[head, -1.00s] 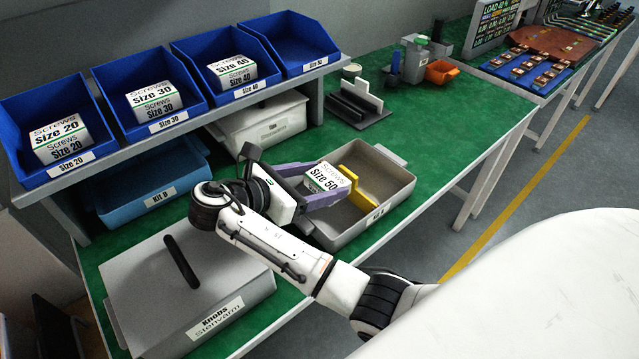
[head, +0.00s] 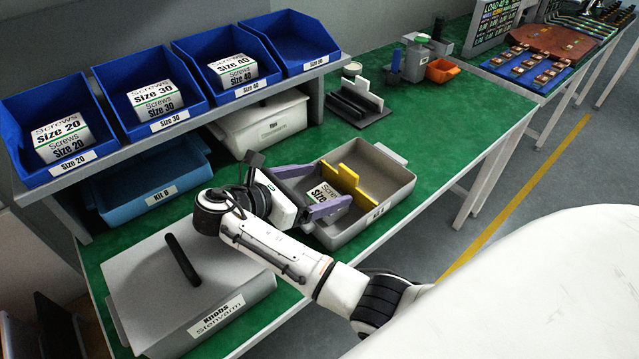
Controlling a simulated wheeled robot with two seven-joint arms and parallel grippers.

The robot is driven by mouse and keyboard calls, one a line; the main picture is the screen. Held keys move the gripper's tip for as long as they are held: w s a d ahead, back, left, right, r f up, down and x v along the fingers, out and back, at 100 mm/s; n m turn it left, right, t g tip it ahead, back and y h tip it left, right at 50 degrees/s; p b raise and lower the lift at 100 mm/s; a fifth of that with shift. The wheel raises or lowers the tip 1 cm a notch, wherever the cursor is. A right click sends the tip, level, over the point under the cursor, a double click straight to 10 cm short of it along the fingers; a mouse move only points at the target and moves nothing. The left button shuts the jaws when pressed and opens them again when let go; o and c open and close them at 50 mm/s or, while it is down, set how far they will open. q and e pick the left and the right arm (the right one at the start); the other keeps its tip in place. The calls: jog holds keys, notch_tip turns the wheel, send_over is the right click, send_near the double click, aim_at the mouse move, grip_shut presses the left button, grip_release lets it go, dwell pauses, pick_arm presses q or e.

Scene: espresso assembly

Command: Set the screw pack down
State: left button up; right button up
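The screw pack (head: 320,193), white with a "Size 50" label, lies low in the left part of the grey tray (head: 393,202), beside the yellow divider (head: 345,182). My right gripper (head: 322,190) is over the tray with its purple fingers spread apart. The pack sits below and between the fingers, and the near finger hides part of it. I cannot tell whether a finger still touches it. My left gripper is out of view.
Blue bins (head: 136,90) with screw packs stand on the shelf; the right-hand bin (head: 290,45) is empty. A lidded grey box (head: 215,265) is left of the tray. A black stand (head: 358,105) is behind it.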

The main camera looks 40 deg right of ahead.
jog(key=shift+r, duration=0.15)
jog(key=shift+r+b, duration=0.3)
jog(key=shift+r, duration=0.05)
jog(key=v, duration=0.7)
jog(key=shift+a+r+p, duration=0.25)
jog(key=shift+a+p, duration=0.05)
jog(key=shift+p, duration=0.1)
jog(key=shift+d+f, duration=0.1)
